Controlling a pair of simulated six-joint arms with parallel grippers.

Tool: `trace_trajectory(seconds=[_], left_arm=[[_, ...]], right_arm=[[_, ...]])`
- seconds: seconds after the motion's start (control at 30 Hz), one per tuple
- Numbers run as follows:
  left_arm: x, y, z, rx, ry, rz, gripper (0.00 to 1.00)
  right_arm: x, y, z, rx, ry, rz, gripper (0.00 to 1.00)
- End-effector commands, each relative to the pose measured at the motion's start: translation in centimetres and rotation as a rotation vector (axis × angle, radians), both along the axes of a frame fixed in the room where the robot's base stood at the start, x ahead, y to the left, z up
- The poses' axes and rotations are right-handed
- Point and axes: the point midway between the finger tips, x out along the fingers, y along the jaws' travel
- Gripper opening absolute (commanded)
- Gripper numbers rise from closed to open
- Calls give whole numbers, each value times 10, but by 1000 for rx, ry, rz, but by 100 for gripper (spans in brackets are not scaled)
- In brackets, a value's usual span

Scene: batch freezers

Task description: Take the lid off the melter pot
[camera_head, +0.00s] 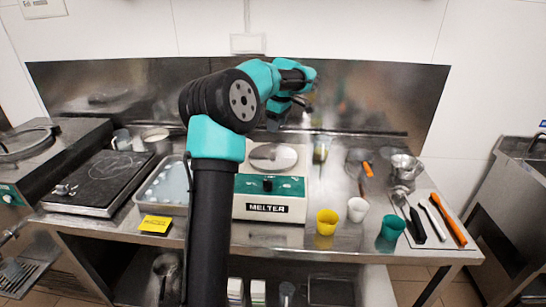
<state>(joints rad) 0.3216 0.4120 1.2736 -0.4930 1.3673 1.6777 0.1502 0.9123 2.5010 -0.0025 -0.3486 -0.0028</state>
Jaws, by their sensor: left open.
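The melter (267,208) is a white box with a green front panel and a black dial, standing mid-counter. A round grey metal lid (273,157) shows on its top, and the pot below the lid is hidden. My left arm rises from the bottom of the picture and bends right, passing left of the melter. My left gripper (303,98) is open, above and behind the lid near the steel backsplash. It is apart from the lid, and its fingers are small and partly hidden by the wrist. My right gripper is not in view.
Yellow (326,222), white (357,209) and teal (391,228) cups stand right of the melter. Tools with black, white and orange handles (448,221) lie further right near a metal jug (405,168). A steel tray (147,193) and a dark plate (98,180) fill the left.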

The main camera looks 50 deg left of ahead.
Motion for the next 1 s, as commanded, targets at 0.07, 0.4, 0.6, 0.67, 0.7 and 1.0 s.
trace_trajectory(seconds=[0.07, 0.4, 0.6, 0.67, 0.7, 1.0], left_arm=[[-1, 2, -15, -1, 3, -1, 54], [-3, 7, -55, 0, 1, -1, 54], [-3, 7, -56, -1, 0, -1, 54], [-3, 7, -55, -1, 0, -1, 54], [-3, 7, -56, -1, 0, -1, 54], [-3, 10, -83, -2, 3, -1, 54]], right_arm=[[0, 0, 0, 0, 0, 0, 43], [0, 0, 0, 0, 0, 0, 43], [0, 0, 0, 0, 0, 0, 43], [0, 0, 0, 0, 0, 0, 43], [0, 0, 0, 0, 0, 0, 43], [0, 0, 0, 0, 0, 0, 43]])
